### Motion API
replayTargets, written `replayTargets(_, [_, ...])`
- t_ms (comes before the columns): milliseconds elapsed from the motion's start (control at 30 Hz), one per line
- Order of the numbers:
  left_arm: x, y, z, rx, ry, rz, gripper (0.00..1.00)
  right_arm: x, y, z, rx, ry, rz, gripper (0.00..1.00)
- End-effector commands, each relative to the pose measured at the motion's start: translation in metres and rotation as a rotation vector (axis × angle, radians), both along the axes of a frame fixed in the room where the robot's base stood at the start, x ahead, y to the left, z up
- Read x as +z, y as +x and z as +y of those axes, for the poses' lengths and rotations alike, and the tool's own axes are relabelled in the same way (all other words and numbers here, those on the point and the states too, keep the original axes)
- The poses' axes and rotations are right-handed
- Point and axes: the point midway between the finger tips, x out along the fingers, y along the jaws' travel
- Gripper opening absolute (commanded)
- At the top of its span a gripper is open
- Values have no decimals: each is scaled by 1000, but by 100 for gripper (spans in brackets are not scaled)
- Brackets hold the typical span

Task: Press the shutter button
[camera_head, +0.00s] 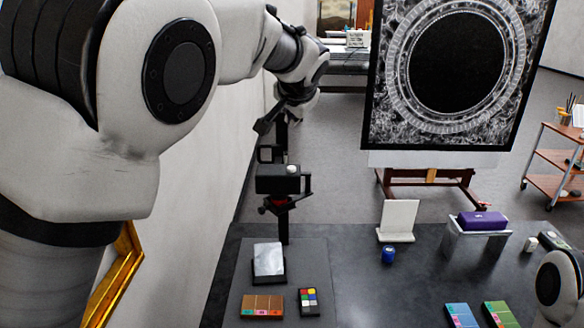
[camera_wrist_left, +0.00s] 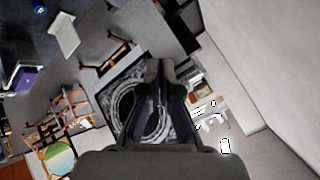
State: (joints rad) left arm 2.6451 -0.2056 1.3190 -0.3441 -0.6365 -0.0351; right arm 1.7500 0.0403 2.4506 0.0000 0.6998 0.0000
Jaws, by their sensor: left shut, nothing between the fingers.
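My left gripper (camera_head: 263,126) is shut and empty, above and slightly left of the camera, apart from the button. In the left wrist view the closed fingers (camera_wrist_left: 158,68) point away from me; neither camera nor button can be made out there. My right gripper is not in view.
The dark table (camera_head: 350,285) holds a grey panel (camera_head: 269,260), color charts (camera_head: 309,301), a white stand (camera_head: 397,219), a blue jar (camera_head: 388,255) and a purple case (camera_head: 482,220). A large framed picture (camera_head: 455,75) stands on an easel behind. A pale wall (camera_head: 190,200) runs along the left.

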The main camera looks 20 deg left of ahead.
Motion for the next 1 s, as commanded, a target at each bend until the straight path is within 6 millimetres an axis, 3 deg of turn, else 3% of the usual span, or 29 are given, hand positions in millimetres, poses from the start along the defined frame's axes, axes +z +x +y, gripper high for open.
replayTargets(467, [-69,1,0,0,-1,1,0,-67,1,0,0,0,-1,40])
replayTargets(700, [-87,1,0,0,-2,2,0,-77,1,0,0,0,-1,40])
replayTargets(1000, [-87,1,0,0,-1,1,0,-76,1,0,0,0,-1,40])
